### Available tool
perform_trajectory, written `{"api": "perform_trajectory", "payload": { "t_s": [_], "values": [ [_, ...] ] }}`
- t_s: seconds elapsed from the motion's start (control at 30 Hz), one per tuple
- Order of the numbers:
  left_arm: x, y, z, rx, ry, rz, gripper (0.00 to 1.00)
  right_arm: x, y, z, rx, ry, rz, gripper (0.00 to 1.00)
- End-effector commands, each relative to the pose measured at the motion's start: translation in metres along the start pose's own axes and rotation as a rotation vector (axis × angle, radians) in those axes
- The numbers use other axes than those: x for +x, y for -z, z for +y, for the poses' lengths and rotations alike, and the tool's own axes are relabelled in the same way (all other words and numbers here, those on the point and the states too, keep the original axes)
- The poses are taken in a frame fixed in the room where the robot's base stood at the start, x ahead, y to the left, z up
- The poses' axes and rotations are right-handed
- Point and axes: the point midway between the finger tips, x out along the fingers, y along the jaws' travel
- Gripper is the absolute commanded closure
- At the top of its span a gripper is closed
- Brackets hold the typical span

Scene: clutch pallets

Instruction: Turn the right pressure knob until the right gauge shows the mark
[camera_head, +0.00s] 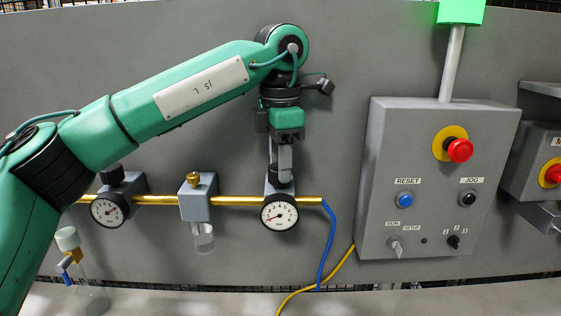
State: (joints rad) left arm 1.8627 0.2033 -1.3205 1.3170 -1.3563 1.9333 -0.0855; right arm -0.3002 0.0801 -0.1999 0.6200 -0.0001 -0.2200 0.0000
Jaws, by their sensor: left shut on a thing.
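The right gauge (280,213) is a white round dial with a black rim, at the right end of the brass pipe. The right pressure knob (279,181) is black and sits on top of the grey regulator block just above that gauge. My left gripper (280,172) points straight down and is shut on this knob, its fingers hiding part of it. The dial's needle and mark are too small to read surely. The left gauge (109,210) hangs at the left of the pipe under its own black knob (112,174). My right gripper is not in view.
A grey block with a brass fitting (194,179) sits mid-pipe, with a clear bowl below. A blue hose (329,245) hangs right of the gauge. A grey control box (438,180) with a red button stands further right. A glass bottle (92,298) is lower left.

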Motion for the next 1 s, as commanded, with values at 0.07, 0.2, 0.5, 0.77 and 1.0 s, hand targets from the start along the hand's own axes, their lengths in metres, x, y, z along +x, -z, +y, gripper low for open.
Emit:
{"api": "perform_trajectory", "payload": {
  "t_s": [0.07,0.2,0.5,0.77,1.0],
  "values": [
    [0.000,0.000,0.000,-0.004,-0.001,0.001,0.85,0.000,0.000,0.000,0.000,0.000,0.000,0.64],
    [0.000,0.000,0.000,-0.004,-0.001,0.001,0.85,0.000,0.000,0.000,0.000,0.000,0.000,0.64],
    [0.000,0.000,0.000,-0.003,0.000,0.001,0.41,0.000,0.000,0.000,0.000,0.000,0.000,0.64],
    [-0.001,0.000,0.000,-0.002,0.000,0.000,0.41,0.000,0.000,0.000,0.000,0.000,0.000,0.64],
    [-0.027,0.000,0.000,-0.003,-0.002,-0.002,0.41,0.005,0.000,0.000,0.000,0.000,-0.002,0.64]
  ]
}}
